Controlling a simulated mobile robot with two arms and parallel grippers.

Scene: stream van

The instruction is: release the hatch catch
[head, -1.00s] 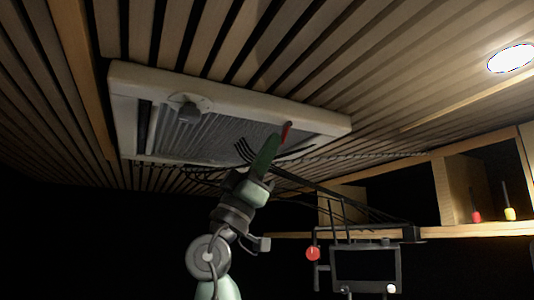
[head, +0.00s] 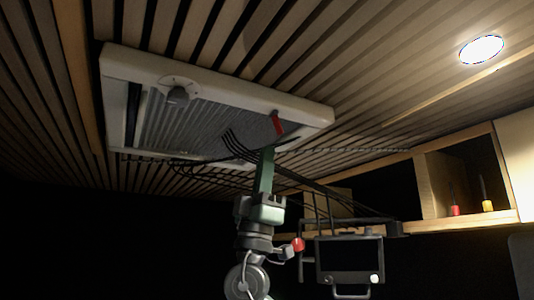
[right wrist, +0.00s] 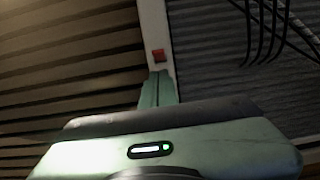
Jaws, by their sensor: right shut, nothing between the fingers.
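The hatch (head: 215,88) is a white-framed panel with a ribbed grey middle, set in the slatted ceiling. Its catch is a small red lever (head: 277,123) on the frame's right part, and it also shows in the right wrist view (right wrist: 158,55). My right gripper (head: 267,150) points up from below, its fingers together and empty, with the tips just under the red lever. In the right wrist view the closed fingertips (right wrist: 158,75) end a little short of the red catch. I cannot tell whether they touch it. My left gripper is out of view.
A grey knob (head: 178,95) sits on the hatch's left part. Black cables (head: 240,147) hang near my right gripper. A dark monitor (head: 349,260) with a red ball-shaped knob (head: 298,244) beside it is at lower right. A wooden shelf (head: 460,223) holds two small tools.

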